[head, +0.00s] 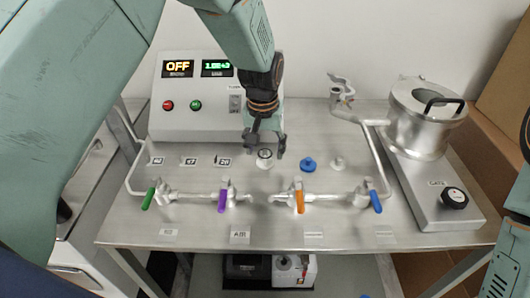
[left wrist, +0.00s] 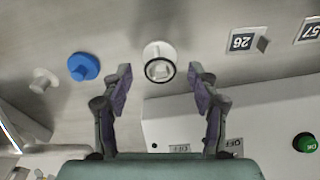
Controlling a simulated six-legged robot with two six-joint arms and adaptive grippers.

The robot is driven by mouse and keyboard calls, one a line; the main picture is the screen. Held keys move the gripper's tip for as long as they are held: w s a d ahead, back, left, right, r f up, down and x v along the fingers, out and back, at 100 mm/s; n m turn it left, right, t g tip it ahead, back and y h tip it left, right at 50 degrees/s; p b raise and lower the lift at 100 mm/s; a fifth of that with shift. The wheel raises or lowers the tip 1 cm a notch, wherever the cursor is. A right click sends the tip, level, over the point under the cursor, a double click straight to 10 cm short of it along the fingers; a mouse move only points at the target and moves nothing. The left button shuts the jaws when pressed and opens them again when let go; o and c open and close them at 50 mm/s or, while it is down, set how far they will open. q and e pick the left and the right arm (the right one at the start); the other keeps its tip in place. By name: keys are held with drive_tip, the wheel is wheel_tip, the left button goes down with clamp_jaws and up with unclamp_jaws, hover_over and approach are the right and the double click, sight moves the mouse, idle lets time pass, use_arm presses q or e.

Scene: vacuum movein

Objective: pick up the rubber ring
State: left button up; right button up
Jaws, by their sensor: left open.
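The rubber ring (left wrist: 160,71) is a thin black ring on the end of a short white metal fitting (left wrist: 158,50) in the left wrist view. In the head view the ring (head: 264,152) is small and sits on top of its fitting, behind the pipe row. My left gripper (head: 266,147) points down over the fitting, open and empty. In the left wrist view my left gripper (left wrist: 160,76) has one finger on each side of the ring, with clear gaps. My right gripper is not in view.
A blue cap (head: 308,165) and a bare fitting (head: 338,163) stand right of the ring. A pipe row with colored valve handles (head: 300,197) runs in front. The control box (head: 188,110) stands behind, and a metal chamber (head: 424,115) stands at right.

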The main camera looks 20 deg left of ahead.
use_arm(q)
drive_tip(key=shift+w, duration=0.1)
drive_tip(key=c, duration=0.8)
